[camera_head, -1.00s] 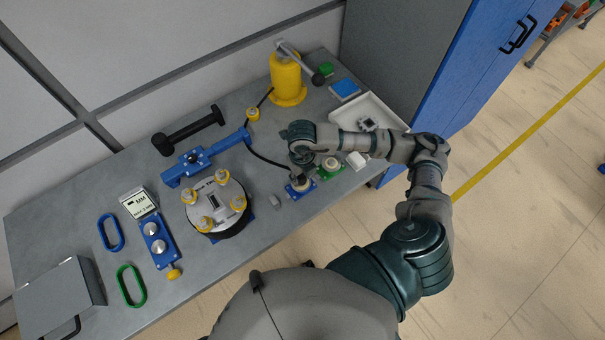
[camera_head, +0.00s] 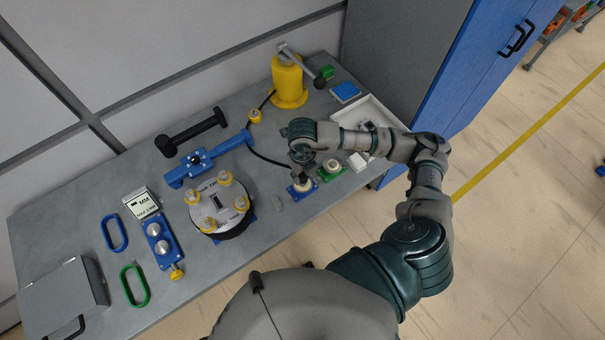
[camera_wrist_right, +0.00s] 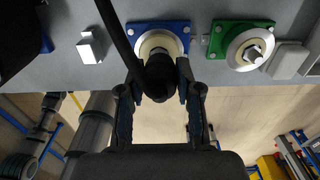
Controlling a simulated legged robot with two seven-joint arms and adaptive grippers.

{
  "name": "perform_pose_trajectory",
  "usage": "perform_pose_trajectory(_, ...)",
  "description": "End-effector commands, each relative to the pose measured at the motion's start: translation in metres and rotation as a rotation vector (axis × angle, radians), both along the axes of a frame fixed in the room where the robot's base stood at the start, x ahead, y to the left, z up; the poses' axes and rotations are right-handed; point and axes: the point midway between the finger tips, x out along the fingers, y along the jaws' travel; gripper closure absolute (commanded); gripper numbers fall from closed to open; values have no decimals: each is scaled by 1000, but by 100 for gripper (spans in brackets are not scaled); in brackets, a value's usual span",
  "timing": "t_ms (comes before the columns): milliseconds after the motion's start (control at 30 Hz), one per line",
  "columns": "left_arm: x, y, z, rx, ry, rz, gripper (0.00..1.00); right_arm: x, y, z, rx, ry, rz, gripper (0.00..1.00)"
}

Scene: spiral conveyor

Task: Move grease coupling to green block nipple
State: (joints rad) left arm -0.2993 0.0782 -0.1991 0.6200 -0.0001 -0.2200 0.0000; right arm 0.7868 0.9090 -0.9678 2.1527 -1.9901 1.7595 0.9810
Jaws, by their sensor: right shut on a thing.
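The black grease coupling (camera_wrist_right: 158,80) is between the fingers of my right gripper (camera_wrist_right: 160,95), which is shut on it. A dark hose runs up from it in the right wrist view. The coupling is in front of the pale round part of the blue block (camera_wrist_right: 172,28); I cannot tell whether it touches its nipple. The green block (camera_wrist_right: 218,36), with a pale disc and a metal nipple (camera_wrist_right: 252,53), is just right of it. In the head view, my right gripper (camera_head: 302,172) is above the blue block (camera_head: 303,189), with the green block (camera_head: 331,172) beside it. My left gripper is not in view.
The yellow grease pump (camera_head: 288,83) stands at the back, its black hose crossing the table. A white tray (camera_head: 385,118) lies right of the green block. A round fixture with yellow knobs (camera_head: 219,203) stands to the left. A small grey piece (camera_wrist_right: 90,46) lies left of the blue block.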

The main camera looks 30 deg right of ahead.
Motion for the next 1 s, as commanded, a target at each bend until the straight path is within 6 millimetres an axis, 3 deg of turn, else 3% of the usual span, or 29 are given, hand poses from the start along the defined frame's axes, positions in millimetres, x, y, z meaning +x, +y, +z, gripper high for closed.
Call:
perform_pose_trajectory(633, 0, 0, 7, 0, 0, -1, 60, 0, 0, 13, 0, 0, 1, 100)
perform_pose_trajectory(1000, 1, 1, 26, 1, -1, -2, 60, 0, 0, 45, 0, 0, 1, 100)
